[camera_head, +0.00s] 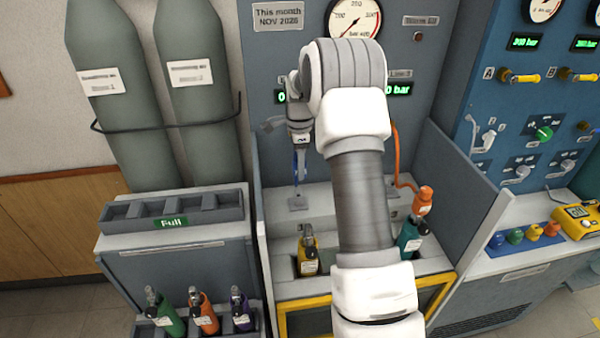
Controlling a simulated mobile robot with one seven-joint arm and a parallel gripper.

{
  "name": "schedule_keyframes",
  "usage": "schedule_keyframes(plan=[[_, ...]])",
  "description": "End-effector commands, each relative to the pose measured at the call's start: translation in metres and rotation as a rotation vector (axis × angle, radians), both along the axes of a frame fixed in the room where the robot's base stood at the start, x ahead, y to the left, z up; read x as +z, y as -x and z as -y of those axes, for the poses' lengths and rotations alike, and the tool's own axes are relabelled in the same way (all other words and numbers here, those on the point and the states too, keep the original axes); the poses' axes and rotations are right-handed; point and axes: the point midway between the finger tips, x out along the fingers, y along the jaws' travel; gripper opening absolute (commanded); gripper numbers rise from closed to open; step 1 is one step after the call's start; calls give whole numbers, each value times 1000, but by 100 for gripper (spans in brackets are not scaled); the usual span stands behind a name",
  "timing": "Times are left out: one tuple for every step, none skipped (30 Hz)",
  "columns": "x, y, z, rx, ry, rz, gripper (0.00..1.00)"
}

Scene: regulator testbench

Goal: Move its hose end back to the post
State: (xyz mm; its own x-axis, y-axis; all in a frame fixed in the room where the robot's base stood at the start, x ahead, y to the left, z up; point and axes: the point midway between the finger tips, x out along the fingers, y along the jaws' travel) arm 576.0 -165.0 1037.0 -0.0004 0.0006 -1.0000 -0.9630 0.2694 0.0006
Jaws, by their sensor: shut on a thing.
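My gripper (301,146) is in front of the bench's back panel, left of my arm, pointing down. An orange hose (396,150) runs down at the right to an orange hose end (423,199). A yellow bottle (307,250) stands in the bench's left slot, and a teal bottle (410,238) at the right. My arm hides the middle of the bench.
Side walls flank the bench (274,195). At left are a grey rack marked Full (172,222), a green bottle (164,312), an orange bottle (203,312) and a purple bottle (240,308). Tall grey cylinders (118,100) stand behind. A blue control panel (520,105) is at right.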

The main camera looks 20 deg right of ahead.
Motion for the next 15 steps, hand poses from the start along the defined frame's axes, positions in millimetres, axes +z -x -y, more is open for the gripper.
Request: schedule_keyframes(plan=[[-1,-3,1,-4,2,2,0],[-1,-4,2,-5,2,2,0],[-2,-4,2,-7,2,2,0],[-2,-4,2,-7,2,2,0],[-2,-5,2,-8,2,2,0],[-3,-5,2,-8,2,2,0],[-4,-5,2,-8,2,2,0],[-5,-5,2,-8,2,2,0],[-6,-5,2,-8,0,1,0],[-8,-5,2,-8,0,1,0],[-9,-5,2,-8,0,1,0],[-12,-5,2,-8,0,1,0],[-14,-5,2,-8,0,1,0],[-16,-5,2,-7,0,1,0],[-19,-5,2,-7,0,1,0]])
